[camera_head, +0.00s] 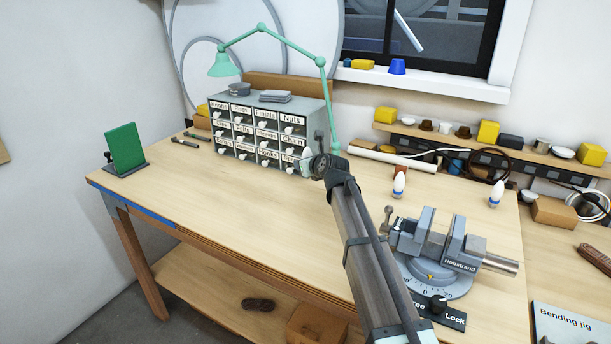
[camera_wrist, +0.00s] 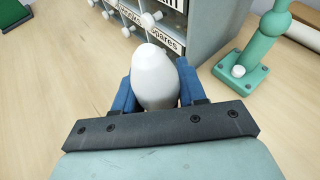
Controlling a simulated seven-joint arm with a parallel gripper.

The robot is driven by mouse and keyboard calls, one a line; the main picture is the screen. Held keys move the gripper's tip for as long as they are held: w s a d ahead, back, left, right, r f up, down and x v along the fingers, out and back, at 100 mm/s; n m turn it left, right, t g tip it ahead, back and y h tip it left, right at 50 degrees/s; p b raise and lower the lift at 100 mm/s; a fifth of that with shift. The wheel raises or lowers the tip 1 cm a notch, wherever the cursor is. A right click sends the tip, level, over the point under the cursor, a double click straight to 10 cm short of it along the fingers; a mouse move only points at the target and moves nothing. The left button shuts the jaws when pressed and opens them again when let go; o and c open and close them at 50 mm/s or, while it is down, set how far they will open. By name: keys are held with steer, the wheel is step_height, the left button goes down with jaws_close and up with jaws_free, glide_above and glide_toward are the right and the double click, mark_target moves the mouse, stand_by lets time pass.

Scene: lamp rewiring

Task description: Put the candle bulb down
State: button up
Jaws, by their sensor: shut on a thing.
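The candle bulb (camera_wrist: 153,80) is white, smooth and tapered, and sits between my gripper's two blue fingers in the wrist view. My gripper (camera_wrist: 157,88) is shut on it. In the head view my gripper (camera_head: 313,162) is in front of the right end of the drawer cabinet, with the white bulb (camera_head: 306,155) showing small at its tip. The gap between bulb and bench top cannot be told. The bulb's lower end is hidden by my gripper.
The labelled drawer cabinet (camera_head: 266,128) stands close behind my gripper, with the green lamp's base (camera_wrist: 241,76) to its right. Two white bulbs (camera_head: 399,184) (camera_head: 497,193) stand near the vise (camera_head: 437,240). A green board (camera_head: 125,147) stands at left. The bench's left middle (camera_head: 215,195) is clear.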

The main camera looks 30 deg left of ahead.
steer(key=shift+r, duration=1.55)
steer(key=r, duration=0.4)
steer(key=shift+w+d+r, duration=0.15)
steer(key=shift+d+r, duration=0.05)
steer(key=shift+d, duration=0.05)
steer(key=w+d+m+t+h, duration=0.1)
steer(key=w+d, duration=0.3)
steer(key=d, duration=0.6)
steer(key=w+d, duration=0.3)
steer(key=d, duration=0.7)
steer(key=m+t+h, duration=0.3)
steer(key=m, duration=0.1)
glide_above(554, 284)
steer(key=shift+a+f, duration=0.1)
steer(key=shift+a, duration=0.1)
step_height(554, 284, down, 9)
steer(key=shift+s+d+r, duration=0.1)
steer(key=shift+d, duration=0.05)
steer(key=shift+f, duration=5.45)
steer(key=shift+f, duration=0.1)
